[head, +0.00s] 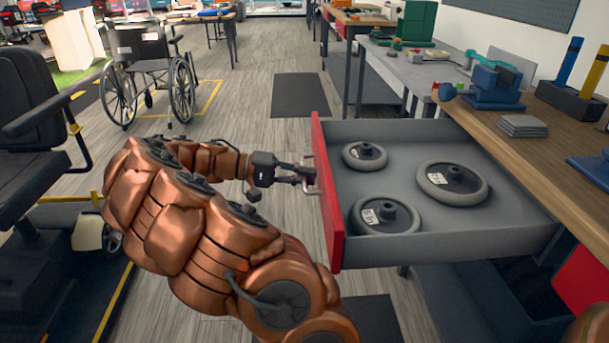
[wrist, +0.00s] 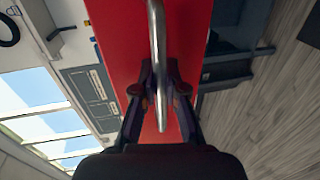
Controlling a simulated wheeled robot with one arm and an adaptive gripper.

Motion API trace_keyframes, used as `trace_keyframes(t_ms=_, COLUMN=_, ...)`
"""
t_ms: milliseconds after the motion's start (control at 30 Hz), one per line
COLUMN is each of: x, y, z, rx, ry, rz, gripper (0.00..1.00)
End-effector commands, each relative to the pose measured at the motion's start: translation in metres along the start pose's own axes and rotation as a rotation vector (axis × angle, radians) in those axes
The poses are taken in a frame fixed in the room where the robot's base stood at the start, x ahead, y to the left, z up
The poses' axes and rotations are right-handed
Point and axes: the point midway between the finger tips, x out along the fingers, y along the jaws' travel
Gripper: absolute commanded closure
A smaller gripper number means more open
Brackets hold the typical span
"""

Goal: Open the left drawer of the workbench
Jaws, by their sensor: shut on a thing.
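The workbench drawer (head: 470,240) stands pulled well out in the head view, with a red front (head: 328,195) and a grey inside. Three grey wheels lie in it: one near the back left (head: 365,155), one at the right (head: 452,182) and one at the front (head: 385,215). My gripper (head: 308,177) is at the metal handle (head: 313,170) on the red front. In the wrist view my gripper's fingers (wrist: 160,88) are shut on the handle bar (wrist: 157,45), with the red front (wrist: 190,30) right behind it.
The workbench top (head: 560,145) is at the right, with a blue vise (head: 495,85) and grey plates (head: 522,126). A wheelchair (head: 145,70) stands at the back left and a black seat (head: 40,120) at the left edge. Bare floor (head: 235,110) lies between them and the drawer.

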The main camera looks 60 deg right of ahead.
Motion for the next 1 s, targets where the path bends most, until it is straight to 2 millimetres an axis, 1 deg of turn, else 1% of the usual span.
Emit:
trace_keyframes(t_ms=133, x=-0.001, y=0.000, z=-0.001, rx=0.000, ry=0.004, rz=0.000, gripper=1.00)
trace_keyframes(t_ms=167, x=-0.001, y=0.000, z=-0.001, rx=0.000, ry=0.004, rz=0.000, gripper=0.87)
trace_keyframes(t_ms=400, x=-0.001, y=0.000, z=-0.001, rx=-0.001, ry=0.005, rz=0.000, gripper=0.63)
trace_keyframes(t_ms=767, x=-0.003, y=0.000, z=-0.001, rx=-0.001, ry=0.005, rz=0.000, gripper=0.63)
trace_keyframes(t_ms=867, x=-0.008, y=-0.001, z=-0.001, rx=-0.001, ry=0.007, rz=-0.001, gripper=0.63)
trace_keyframes(t_ms=1000, x=-0.020, y=-0.001, z=-0.001, rx=-0.001, ry=0.008, rz=-0.001, gripper=0.63)
